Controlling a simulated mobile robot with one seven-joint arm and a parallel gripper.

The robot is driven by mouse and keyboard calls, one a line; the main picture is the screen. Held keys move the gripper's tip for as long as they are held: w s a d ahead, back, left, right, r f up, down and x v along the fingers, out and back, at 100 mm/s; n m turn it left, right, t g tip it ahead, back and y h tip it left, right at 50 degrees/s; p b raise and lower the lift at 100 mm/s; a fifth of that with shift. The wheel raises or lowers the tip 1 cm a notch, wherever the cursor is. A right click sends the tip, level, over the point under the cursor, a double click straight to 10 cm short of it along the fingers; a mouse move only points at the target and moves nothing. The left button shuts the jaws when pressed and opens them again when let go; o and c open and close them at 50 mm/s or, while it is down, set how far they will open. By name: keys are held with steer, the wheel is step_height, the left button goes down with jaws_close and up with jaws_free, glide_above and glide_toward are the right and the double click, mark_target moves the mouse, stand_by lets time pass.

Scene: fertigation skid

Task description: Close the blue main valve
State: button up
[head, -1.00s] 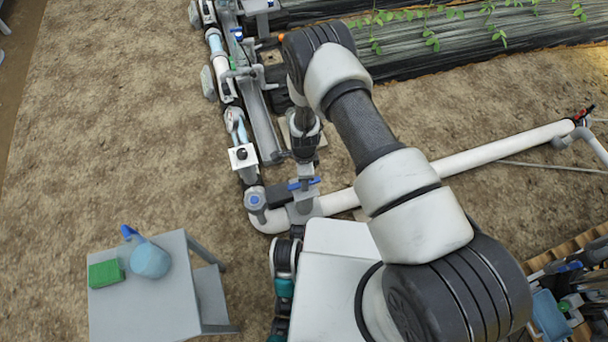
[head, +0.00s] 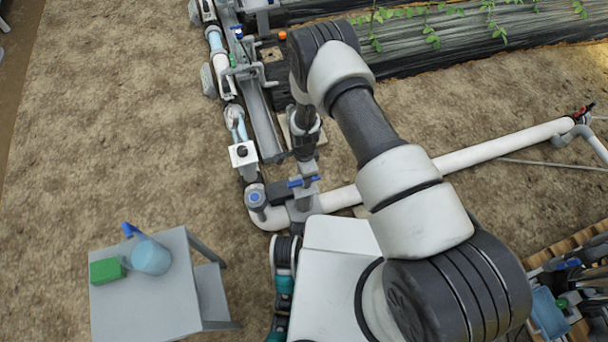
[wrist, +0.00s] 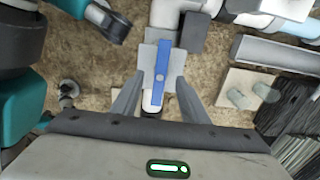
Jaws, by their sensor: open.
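The blue valve handle (head: 303,181) is a short bar on a grey fitting over the white pipe, near the pipe's left bend. In the wrist view the handle (wrist: 161,72) runs lengthwise along the pipe, up and down the picture. My gripper (wrist: 155,85) is open, with one finger on each side of the handle's near end. Gaps show between the handle and both fingers, so no contact is visible. In the head view my wrist hangs just above the handle; the fingertips are hard to make out there.
A round blue-topped fitting (head: 255,197) and a dark block (head: 282,190) sit left of the handle. A grey table (head: 140,308) at lower left holds a green block (head: 106,271) and a light blue jug (head: 150,258). Bare soil is free at left.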

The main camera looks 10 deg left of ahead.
step_height(320, 180, down, 2)
steer(key=shift+f+b, duration=0.2)
steer(key=shift+b, duration=0.95)
steer(key=shift+f, duration=1.1)
steer(key=shift+c, duration=0.2)
